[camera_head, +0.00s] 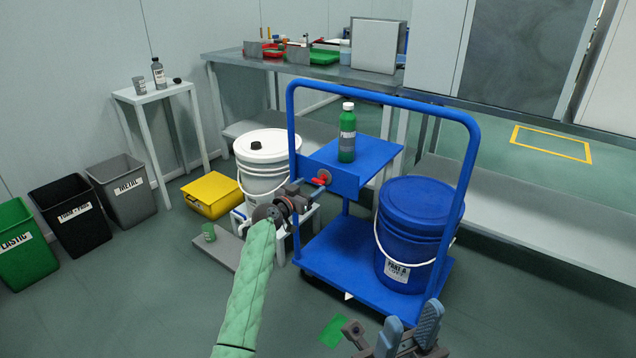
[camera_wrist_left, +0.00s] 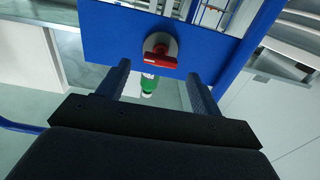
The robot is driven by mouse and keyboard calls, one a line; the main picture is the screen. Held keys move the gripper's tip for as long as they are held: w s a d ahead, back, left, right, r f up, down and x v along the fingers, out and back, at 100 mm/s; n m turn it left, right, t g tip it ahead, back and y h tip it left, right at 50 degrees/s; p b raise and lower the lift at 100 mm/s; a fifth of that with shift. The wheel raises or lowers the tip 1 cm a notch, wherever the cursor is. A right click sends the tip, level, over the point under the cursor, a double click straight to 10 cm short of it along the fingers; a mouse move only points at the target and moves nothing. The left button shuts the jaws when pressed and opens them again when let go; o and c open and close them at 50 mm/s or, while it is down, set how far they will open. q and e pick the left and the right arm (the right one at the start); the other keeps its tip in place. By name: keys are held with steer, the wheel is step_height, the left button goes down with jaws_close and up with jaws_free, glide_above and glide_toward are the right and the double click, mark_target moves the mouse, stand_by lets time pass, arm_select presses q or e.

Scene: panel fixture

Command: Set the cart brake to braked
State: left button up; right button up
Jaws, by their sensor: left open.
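The blue cart (camera_head: 336,256) has a blue panel (camera_head: 331,178) with a red brake handle (camera_head: 322,179) on its front face. In the left wrist view the red handle (camera_wrist_left: 156,60) sits on a round pale plate, its bar roughly level across the picture. My left gripper (camera_head: 306,192) is just in front of the handle. Its two fingers (camera_wrist_left: 160,75) are apart, one on each side of the handle in the left wrist view, with no visible grip on it. My right gripper (camera_head: 410,330) is at the bottom of the head view, its fingers apart and empty.
A green bottle (camera_head: 347,133) stands on the cart's upper shelf. A blue bucket (camera_head: 414,235) is on the cart deck. A white bucket (camera_head: 262,160) and yellow box (camera_head: 211,195) are left of the cart. Bins (camera_head: 122,190) line the left wall. Floor in front is mostly free.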

mark_target(316, 182)
arm_select(q)
steer(key=shift+b+x, duration=0.3)
steer(key=shift+x, duration=2.3)
steer(key=shift+c, duration=0.3)
steer(key=c, duration=0.9)
